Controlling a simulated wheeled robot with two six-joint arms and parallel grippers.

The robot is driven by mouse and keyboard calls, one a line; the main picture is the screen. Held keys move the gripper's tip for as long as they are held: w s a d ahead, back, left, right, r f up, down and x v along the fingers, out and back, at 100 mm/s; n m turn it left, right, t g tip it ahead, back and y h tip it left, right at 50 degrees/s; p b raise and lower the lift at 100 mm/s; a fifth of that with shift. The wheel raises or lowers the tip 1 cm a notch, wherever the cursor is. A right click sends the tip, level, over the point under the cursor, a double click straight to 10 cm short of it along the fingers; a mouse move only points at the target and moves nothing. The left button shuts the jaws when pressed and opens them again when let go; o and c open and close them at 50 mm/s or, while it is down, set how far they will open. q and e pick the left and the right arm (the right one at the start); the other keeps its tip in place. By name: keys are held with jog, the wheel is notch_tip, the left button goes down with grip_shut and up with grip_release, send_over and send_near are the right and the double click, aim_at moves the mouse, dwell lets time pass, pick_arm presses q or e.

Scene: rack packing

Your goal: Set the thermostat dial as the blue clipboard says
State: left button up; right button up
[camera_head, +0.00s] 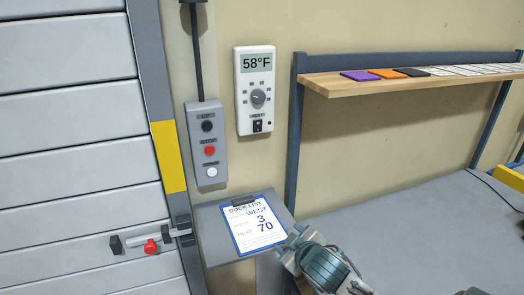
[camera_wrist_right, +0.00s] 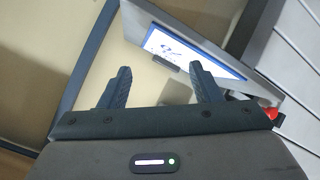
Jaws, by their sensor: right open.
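The white thermostat (camera_head: 241,90) hangs on the wall. Its display (camera_head: 257,63) reads 58°F, and its round grey dial (camera_head: 258,97) sits below, ringed by small numbers too small to read. Under the dial is a small black switch (camera_head: 257,126). The blue clipboard (camera_head: 236,236) lies on a grey ledge; its sheet reads "DOCK LIST", with "WEST", "3" and "70" in large print. My right gripper (camera_head: 291,240) is at the clipboard's right edge, below the thermostat and apart from the dial. In the wrist view the right gripper (camera_wrist_right: 161,68) is open and empty. My left gripper is not in view.
A grey box with black, red and white buttons (camera_head: 209,150) hangs left of the thermostat. A slatted door (camera_head: 65,100) with a red-knobbed latch (camera_head: 151,246) is at the left. A wooden shelf (camera_head: 340,86) with coloured cards juts out at the right, above a grey table (camera_head: 430,220).

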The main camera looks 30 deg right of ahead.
jog(key=w+d+r+n+t, duration=0.2)
jog(key=w+r+t, duration=0.15)
jog(key=r, duration=0.45)
jog(key=w+d+r+n+t, duration=0.1)
jog(key=w+d+r+t, duration=0.1)
jog(key=w+r, duration=0.4)
jog(key=n+t+y, duration=0.2)
jog(key=n+t, duration=0.1)
jog(key=n, duration=0.1)
send_near(259, 98)
jog(key=v, duration=0.2)
jog(key=p+x, duration=0.7)
jog(key=x, duration=0.2)
jog(key=shift+d+r, duration=0.1)
jog(key=shift+d, duration=0.05)
jog(key=shift+w+p, duration=0.5)
jog(key=shift+w, duration=0.05)
